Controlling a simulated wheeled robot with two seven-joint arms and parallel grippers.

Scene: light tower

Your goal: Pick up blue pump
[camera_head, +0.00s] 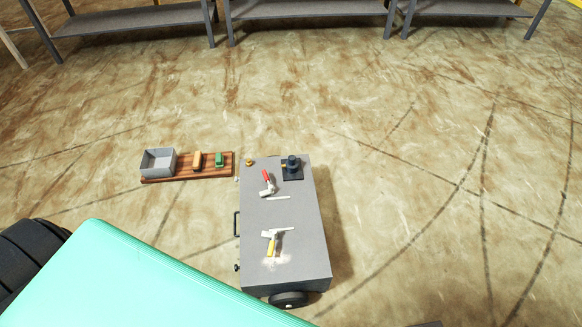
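A small dark blue pump-like object (291,164) stands upright on a flat black plate (292,175) at the far right corner of a grey cart top (300,220). It is small in the picture and its details are hard to make out. Nothing is touching it from above. Neither of my grippers shows in the camera_head view.
The cart also bears a red-handled tool (267,183), a yellow-handled tool (271,243) and a small yellow piece (249,162). Left of it, a wooden board (185,177) holds a grey box (158,161) and orange and green items. Grey benches (305,9) stand behind open floor.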

